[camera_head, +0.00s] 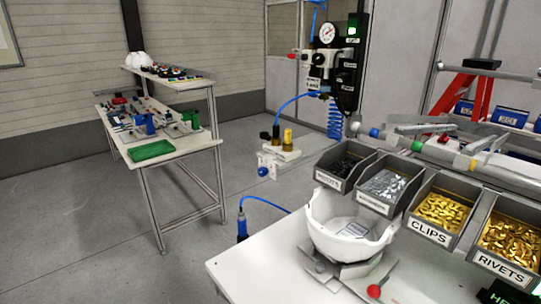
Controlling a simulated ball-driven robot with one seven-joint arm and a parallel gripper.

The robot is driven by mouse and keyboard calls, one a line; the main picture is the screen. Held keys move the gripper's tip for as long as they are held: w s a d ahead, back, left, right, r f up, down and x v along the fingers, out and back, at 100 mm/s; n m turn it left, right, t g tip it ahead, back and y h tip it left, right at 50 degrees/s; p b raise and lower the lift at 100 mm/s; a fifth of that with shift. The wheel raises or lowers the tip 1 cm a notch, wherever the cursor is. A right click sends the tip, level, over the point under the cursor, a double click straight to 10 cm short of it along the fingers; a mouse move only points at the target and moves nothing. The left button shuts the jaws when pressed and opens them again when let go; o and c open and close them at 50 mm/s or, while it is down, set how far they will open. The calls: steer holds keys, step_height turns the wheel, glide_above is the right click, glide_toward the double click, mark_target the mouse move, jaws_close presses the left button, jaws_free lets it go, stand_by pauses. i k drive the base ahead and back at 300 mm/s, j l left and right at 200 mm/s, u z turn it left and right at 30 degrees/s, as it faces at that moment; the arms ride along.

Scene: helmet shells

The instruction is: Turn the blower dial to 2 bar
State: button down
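A round white gauge (327,33) sits at the top of a dark wall-mounted air unit (347,75) in the back centre. Its needle is too small to read. Below it are dark fittings and pale parts (315,58), with a red-ended part (292,56) at their left. I cannot tell which of these is the blower dial, nor its setting. A green light (352,27) shows on the unit's panel, above several small labels. My gripper is not recognisable in this view.
A white bench (262,262) fills the front right, with a white helmet shell (350,237) on a fixture and bins of fasteners (440,212) behind. A blue hose (292,103) runs to the unit. A shelved table (190,147) stands left. The floor (70,225) is clear at front left.

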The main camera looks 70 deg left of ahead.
mark_target(263, 171)
steer(key=j+u, duration=0.1)
steer(key=u, duration=1.6)
